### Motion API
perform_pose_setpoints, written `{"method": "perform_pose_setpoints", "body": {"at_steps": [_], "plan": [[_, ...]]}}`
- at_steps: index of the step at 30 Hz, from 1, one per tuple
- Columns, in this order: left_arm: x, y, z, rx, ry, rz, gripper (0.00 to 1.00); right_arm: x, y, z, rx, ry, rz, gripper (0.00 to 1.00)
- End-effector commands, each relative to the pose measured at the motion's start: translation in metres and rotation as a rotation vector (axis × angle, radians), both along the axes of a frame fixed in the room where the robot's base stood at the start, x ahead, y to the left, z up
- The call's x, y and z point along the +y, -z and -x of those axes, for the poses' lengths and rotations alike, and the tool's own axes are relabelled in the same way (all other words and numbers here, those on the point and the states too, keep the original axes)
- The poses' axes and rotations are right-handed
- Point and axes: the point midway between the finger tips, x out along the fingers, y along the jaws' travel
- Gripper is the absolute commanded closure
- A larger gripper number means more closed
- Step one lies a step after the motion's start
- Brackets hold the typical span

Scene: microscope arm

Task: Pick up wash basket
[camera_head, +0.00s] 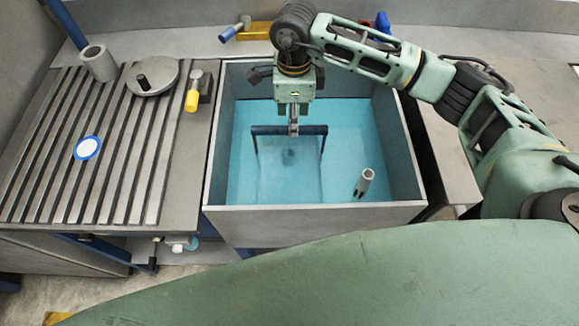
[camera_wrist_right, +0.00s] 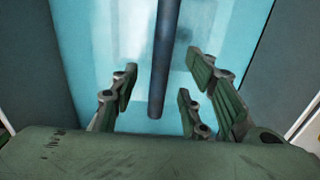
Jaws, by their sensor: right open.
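The wash basket (camera_head: 290,172) sits in the blue liquid of the grey sink tank (camera_head: 312,217). It looks see-through, with a dark blue handle bar across its top. My right gripper (camera_head: 293,128) reaches down from above, at the middle of the handle bar. In the right wrist view, the handle bar (camera_wrist_right: 164,50) runs between the open fingers of my right gripper (camera_wrist_right: 162,95), with gaps on both sides. Whether the fingertips are level with the bar or above it is hard to tell. My left gripper is not in view.
A small grey cylinder (camera_head: 364,182) stands in the tank's right side. The slotted table (camera_head: 60,190) on the left holds a hollow cylinder (camera_head: 98,63), a round disc (camera_head: 153,77), a yellow-ended part (camera_head: 193,100) and a blue-rimmed white disc (camera_head: 88,148). The tank walls surround the basket.

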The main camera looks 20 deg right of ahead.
Motion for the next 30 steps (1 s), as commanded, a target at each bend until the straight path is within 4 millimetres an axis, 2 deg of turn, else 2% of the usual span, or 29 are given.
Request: {"method": "perform_pose_setpoints", "body": {"at_steps": [6,10,19,30], "plan": [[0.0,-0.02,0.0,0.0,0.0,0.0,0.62,0.009,0.027,-0.002,0.006,-0.001,0.0,0.58],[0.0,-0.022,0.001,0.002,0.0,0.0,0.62,0.008,0.045,-0.002,0.004,0.001,0.0,0.58],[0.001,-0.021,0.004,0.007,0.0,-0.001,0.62,0.008,0.052,-0.003,0.0,0.0,0.0,0.58],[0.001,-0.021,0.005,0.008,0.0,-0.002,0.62,0.008,0.051,-0.003,0.0,0.0,0.0,0.91]]}}
